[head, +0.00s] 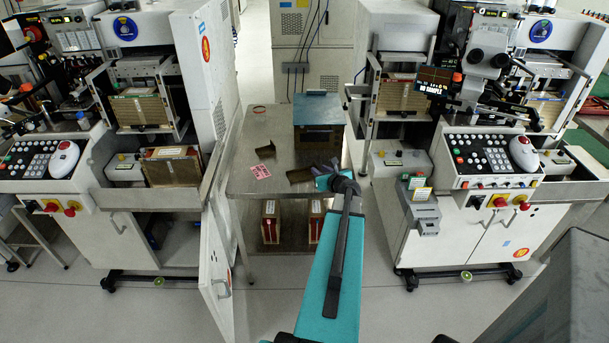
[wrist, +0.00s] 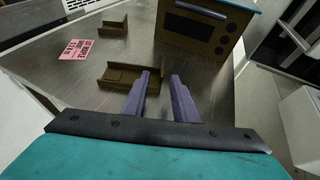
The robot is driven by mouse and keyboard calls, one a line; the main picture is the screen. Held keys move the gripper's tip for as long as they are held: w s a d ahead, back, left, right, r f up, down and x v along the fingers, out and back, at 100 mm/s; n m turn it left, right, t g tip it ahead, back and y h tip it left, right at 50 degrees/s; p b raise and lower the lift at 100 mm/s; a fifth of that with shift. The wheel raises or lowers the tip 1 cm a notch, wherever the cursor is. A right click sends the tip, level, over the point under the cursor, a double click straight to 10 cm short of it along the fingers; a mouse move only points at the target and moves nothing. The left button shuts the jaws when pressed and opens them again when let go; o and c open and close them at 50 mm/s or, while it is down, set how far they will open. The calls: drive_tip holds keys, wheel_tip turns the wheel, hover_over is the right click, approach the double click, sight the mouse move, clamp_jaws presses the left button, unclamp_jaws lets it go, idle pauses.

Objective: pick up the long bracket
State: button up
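The long bracket (wrist: 122,76) is a brown, channel-like piece lying on the metal table, just ahead and left of my gripper in the wrist view. In the head view the long bracket (head: 298,176) lies near the table's front edge, beside the end of my arm. A shorter brown bracket (wrist: 113,25) sits farther back on the table.
A pink printed card (wrist: 75,49) lies left of the long bracket. A brown box with a blue top (head: 318,122) stands at the table's back right. An orange ring (head: 259,109) lies at the back. Bonding machines flank the table (head: 244,180).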

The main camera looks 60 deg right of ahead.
sight(317, 167)
drive_tip(key=shift+d+p+x, duration=0.25)
drive_tip(key=shift+p+x, duration=0.3)
drive_tip(key=shift+x, duration=1.9)
clamp_jaws()
